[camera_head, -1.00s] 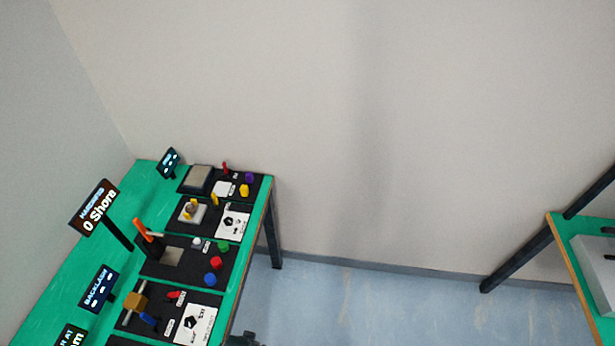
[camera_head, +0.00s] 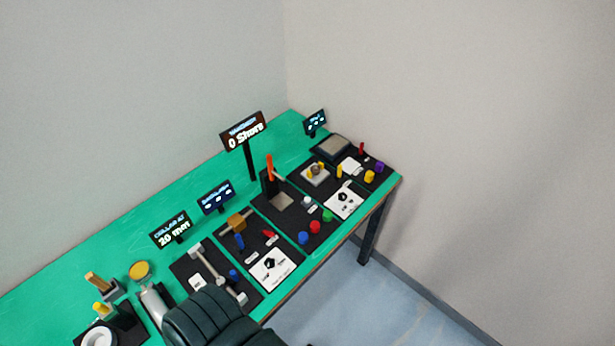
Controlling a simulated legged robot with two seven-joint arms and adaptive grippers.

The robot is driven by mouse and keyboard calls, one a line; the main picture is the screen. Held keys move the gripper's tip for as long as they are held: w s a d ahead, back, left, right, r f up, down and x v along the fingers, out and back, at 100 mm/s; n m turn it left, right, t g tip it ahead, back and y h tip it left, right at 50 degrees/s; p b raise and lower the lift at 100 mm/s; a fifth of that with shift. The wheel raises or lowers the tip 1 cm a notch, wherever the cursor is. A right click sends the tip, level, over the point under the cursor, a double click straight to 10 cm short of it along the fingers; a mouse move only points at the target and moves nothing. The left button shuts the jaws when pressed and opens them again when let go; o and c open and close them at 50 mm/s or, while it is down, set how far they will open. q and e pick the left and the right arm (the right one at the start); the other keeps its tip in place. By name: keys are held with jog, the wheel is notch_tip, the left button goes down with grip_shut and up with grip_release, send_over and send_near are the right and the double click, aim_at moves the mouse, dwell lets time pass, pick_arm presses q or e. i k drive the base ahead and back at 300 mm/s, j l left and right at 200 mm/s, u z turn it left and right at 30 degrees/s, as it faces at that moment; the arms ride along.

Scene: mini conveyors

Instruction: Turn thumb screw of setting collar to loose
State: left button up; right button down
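The setting collar station is a black plate (camera_head: 188,268) under a small sign (camera_head: 172,232) reading "COLLAR AT 20 mm". A light metal rod (camera_head: 212,262) runs diagonally across the plate to a grey end block. A small blue knob (camera_head: 233,273), seemingly the thumb screw, sits beside the rod. The collar is too small to make out clearly. A dark ribbed link of mine comes up from the bottom edge and covers the near part of the plate. No gripper fingers show in this view.
On the green table (camera_head: 95,262), a tall sign (camera_head: 243,131) reads "0 Shore". Several black panels with coloured knobs extend right. A yellow-topped metal cylinder (camera_head: 141,272) and a white ring (camera_head: 98,338) stand left. Open floor (camera_head: 350,305) lies right of the table.

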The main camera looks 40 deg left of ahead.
aim_at(220, 281)
jog(key=u, duration=2.45)
